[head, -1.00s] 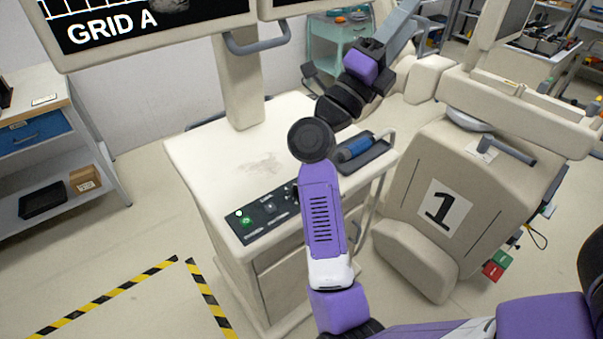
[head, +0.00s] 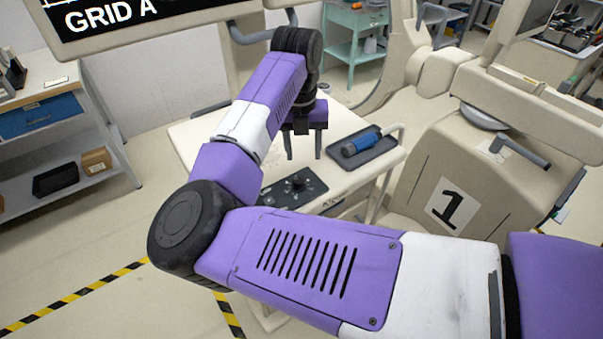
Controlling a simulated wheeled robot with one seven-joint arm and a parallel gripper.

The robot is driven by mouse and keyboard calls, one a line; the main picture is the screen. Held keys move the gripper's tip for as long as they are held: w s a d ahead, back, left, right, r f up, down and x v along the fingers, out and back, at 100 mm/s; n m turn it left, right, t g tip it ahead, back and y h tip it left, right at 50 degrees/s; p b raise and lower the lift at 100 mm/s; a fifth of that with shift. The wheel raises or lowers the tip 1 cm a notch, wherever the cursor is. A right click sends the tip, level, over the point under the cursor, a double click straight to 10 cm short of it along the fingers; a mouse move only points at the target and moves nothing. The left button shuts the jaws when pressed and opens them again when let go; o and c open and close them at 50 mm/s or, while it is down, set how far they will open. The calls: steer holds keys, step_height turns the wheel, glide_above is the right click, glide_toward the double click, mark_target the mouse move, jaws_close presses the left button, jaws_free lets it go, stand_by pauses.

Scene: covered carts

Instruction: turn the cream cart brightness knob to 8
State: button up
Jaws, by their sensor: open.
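The cream cart (head: 190,137) stands in the middle of the head view, partly hidden behind my arm. A dark control panel (head: 312,194) lies along the front edge of its top. A black knob (head: 296,183) shows on the panel. Its pointer setting and label are too small to read, and the panel's left part is hidden by my arm. My gripper (head: 304,152) points down above the cart top, behind the panel in the picture. Its two fingers are apart with nothing between them, and it looks clear of the knob.
A dark tray (head: 375,155) with a blue-handled tool (head: 362,143) lies on the cart's right side, close to my gripper. A monitor (head: 130,22) hangs above. A cream unit marked 1 (head: 450,204) stands at right. A shelf (head: 90,110) stands at left.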

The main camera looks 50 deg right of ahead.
mark_target(298, 180)
steer(key=shift+w+a+y, duration=0.2)
steer(key=shift+a+y, duration=0.1)
steer(key=shift+a, duration=0.4)
steer(key=shift+s+a+f, duration=0.1)
steer(key=shift+a, duration=0.15)
steer(key=shift+f+p, duration=1)
steer(key=shift+f, duration=2.8)
jaws_close()
